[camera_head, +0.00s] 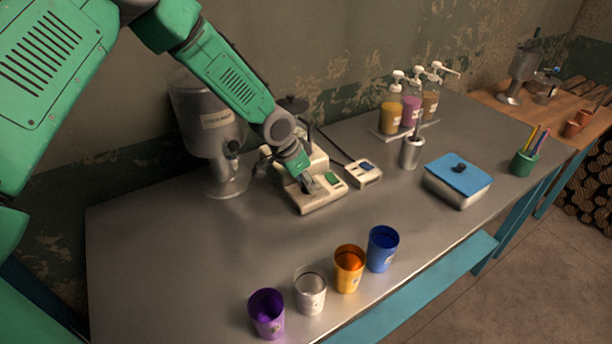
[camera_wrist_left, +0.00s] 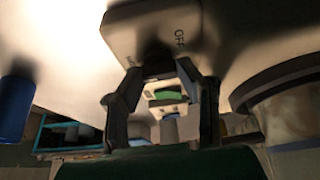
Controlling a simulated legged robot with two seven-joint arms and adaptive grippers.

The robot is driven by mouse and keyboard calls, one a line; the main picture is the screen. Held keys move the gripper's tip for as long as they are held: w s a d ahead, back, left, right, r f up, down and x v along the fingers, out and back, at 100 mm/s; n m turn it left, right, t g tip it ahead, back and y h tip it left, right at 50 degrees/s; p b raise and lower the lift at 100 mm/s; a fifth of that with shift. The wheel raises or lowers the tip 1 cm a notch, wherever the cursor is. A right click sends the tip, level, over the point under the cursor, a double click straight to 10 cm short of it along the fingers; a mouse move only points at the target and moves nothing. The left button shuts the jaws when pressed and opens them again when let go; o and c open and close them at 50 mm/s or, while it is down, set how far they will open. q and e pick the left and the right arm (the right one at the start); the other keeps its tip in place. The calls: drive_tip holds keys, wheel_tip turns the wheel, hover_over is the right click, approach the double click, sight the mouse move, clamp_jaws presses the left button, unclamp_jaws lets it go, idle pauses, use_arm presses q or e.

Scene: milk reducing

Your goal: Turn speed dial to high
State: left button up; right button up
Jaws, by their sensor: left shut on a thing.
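The cream-coloured machine (camera_head: 318,204) stands on the grey table, with a green switch (camera_head: 333,180) on its base. My left gripper (camera_head: 308,186) reaches down onto the base, left of that switch. In the left wrist view the gripper (camera_wrist_left: 158,72) has its fingertips on either side of a dark speed dial (camera_wrist_left: 157,54) and is shut on it. The word OFF shows on the light panel (camera_wrist_left: 183,15) beside the dial. The dial's pointer and its other markings are hidden or too dark to read. My right gripper is not in view.
A small box with a blue switch (camera_head: 363,174) sits right of the machine. A large metal vessel (camera_head: 208,125) stands behind left. The table's left part is clear.

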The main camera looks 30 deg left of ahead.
use_arm(q)
drive_tip(key=shift+f, duration=0.1)
idle(0.4)
drive_tip(key=o, duration=1.1)
drive_tip(key=shift+o, duration=0.2)
drive_tip(key=shift+w, duration=0.1)
drive_tip(key=shift+r, duration=0.55)
wheel_tip(320, 180, up, 9)
drive_tip(key=shift+f, duration=0.15)
